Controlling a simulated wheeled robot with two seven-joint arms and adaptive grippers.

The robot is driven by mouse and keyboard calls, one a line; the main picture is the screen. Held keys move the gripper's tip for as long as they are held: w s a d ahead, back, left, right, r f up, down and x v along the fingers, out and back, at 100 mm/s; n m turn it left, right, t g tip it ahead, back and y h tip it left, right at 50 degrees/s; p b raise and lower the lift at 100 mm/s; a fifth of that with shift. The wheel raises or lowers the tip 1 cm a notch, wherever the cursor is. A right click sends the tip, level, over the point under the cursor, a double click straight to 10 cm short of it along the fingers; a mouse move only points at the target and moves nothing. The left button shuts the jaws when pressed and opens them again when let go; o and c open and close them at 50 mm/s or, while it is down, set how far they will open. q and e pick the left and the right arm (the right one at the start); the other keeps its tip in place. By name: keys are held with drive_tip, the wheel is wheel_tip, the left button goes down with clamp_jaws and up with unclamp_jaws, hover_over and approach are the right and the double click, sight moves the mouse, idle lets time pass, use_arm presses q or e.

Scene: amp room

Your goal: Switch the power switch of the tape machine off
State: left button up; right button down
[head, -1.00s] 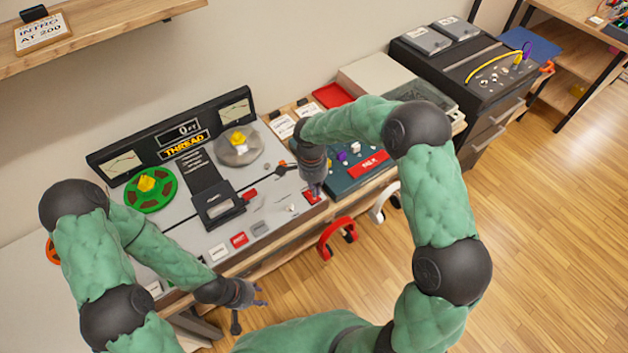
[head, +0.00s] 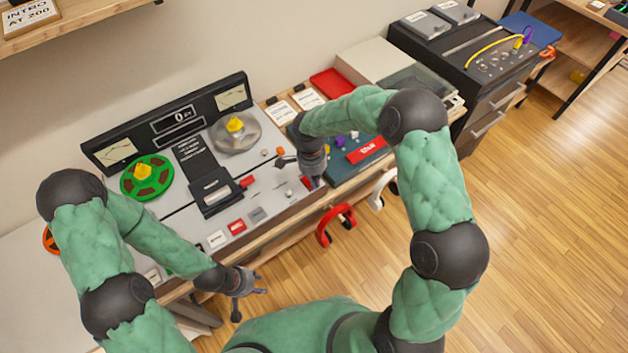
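The tape machine (head: 180,222) is a grey deck with a green reel at left, a grey reel at right and a black panel of meters and a display behind. The display's lower label is dark. Buttons line the front. A small red part (head: 306,182), possibly the power switch, shows at the deck's front right corner. My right gripper (head: 314,184) points down right beside it and partly covers it; I cannot tell whether they touch or how far the fingers are apart. My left gripper (head: 248,296) is open and empty, in front of the machine's front edge.
A dark green box with a red label (head: 366,150) sits just right of my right gripper. Red headphones (head: 336,224) and white headphones (head: 382,188) hang at the table's front edge. A black cabinet (head: 470,70) stands at the back right. The wooden floor at right is clear.

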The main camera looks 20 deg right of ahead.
drive_tip(key=shift+w, duration=0.1)
drive_tip(key=shift+w+a+r, duration=0.25)
drive_tip(key=shift+w+r, duration=0.1)
drive_tip(key=shift+w, duration=0.25)
use_arm(q)
drive_tip(key=shift+r, duration=0.1)
